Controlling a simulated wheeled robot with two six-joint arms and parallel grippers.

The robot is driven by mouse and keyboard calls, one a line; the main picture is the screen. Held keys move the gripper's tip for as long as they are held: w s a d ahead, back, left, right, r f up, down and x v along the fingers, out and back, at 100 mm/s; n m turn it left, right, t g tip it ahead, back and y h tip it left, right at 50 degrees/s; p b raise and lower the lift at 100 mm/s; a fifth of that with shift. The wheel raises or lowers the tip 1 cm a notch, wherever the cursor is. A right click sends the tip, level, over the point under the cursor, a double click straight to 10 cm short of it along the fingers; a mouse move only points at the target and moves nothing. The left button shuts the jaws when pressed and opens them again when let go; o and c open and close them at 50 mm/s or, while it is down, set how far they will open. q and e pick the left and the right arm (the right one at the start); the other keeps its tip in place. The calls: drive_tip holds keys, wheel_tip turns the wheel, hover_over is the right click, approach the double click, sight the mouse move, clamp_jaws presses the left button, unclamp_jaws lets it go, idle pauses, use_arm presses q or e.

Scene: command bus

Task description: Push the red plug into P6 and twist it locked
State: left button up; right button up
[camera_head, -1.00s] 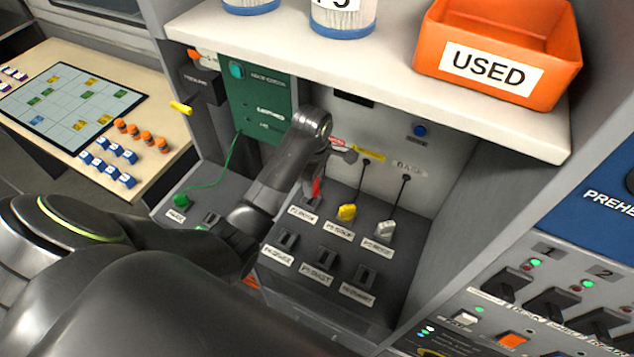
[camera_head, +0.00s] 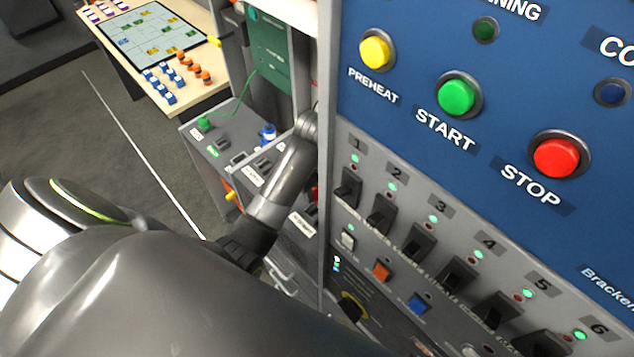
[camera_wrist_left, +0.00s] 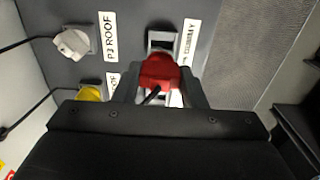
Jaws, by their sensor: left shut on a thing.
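The red plug (camera_wrist_left: 158,72) is between the fingers of my left gripper (camera_wrist_left: 160,88), which is shut on it in the left wrist view. A short dark piece, perhaps its cable, shows at its near side. A socket (camera_wrist_left: 161,40) with a pale frame shows just beyond the plug, beside a partly covered white label (camera_wrist_left: 188,42). I cannot tell whether the plug touches or enters the socket. In the head view my left forearm (camera_head: 280,190) reaches behind the blue control panel's edge, which hides the gripper. My right gripper is not in view.
In the left wrist view a white plug (camera_wrist_left: 72,42) sits by the P3 ROOF label, and a yellow plug (camera_wrist_left: 90,93) is partly hidden. In the head view the switch panel (camera_head: 345,150) stands close right of my arm. A table (camera_head: 200,95) with small blocks is at far left.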

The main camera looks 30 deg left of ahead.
sight(314, 200)
use_arm(q)
drive_tip(key=shift+s, duration=0.2)
drive_tip(key=shift+f, duration=0.15)
drive_tip(key=shift+a+f, duration=0.25)
drive_tip(key=shift+f, duration=0.55)
drive_tip(key=shift+d+f, duration=0.1)
drive_tip(key=shift+f, duration=1.75)
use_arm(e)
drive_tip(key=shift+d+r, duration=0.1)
use_arm(q)
drive_tip(key=shift+f, duration=0.85)
